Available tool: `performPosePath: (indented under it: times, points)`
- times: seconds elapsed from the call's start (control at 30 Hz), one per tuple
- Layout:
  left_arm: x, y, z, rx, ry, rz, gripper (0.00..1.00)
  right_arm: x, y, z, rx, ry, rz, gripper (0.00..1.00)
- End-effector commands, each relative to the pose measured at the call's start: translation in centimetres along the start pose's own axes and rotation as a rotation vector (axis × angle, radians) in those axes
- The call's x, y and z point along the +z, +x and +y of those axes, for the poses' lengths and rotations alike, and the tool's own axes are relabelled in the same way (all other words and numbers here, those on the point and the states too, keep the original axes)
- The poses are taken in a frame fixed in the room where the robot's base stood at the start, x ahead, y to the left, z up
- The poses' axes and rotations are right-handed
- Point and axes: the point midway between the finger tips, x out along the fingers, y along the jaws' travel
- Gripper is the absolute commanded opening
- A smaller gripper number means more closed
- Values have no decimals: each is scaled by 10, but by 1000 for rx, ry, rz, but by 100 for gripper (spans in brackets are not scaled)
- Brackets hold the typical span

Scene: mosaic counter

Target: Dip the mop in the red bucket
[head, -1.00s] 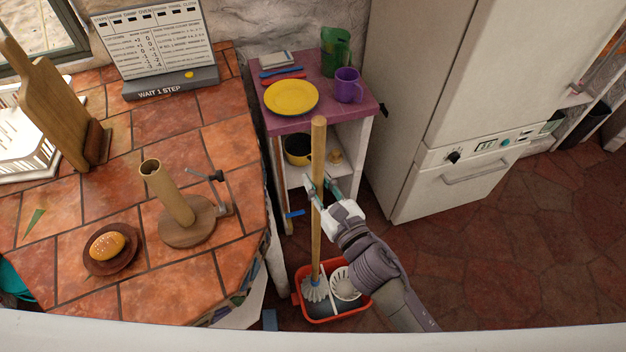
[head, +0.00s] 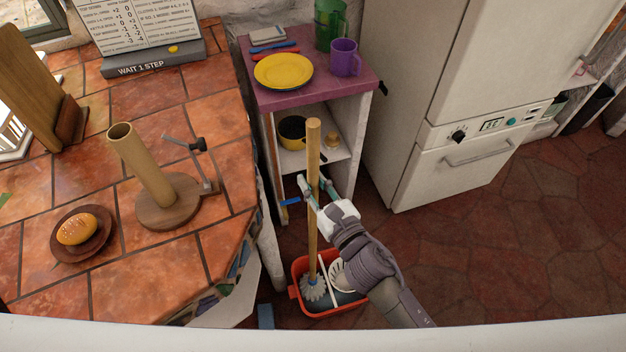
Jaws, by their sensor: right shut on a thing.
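The mop (head: 313,230) stands almost upright, its long wooden handle rising in front of the small shelf unit. Its grey-white head (head: 314,289) is inside the left part of the red bucket (head: 295,291) on the floor. A white strainer (head: 341,275) sits in the bucket's right part. My right gripper (head: 314,187) is shut on the mop handle, about midway up. My forearm hides the bucket's right side. My left gripper is not in view.
A tiled counter (head: 175,90) fills the left side, with a bun on a plate (head: 78,234) and a wooden stand (head: 150,170). A purple-topped shelf unit (head: 290,98) bears a yellow plate (head: 283,71) and a purple mug (head: 344,57). A fridge (head: 440,110) stands right. Floor at right is clear.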

Motion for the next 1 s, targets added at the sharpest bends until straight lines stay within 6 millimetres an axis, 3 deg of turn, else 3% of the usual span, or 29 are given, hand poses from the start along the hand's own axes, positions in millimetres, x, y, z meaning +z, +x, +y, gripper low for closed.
performPosePath:
  times: [0.03,0.7,1.0]
  points:
    - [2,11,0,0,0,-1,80,-9,1,0,1,1,-5,0]
    - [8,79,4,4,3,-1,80,-82,1,0,1,-1,-5,0]
    - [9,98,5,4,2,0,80,-101,1,0,1,0,-5,0]
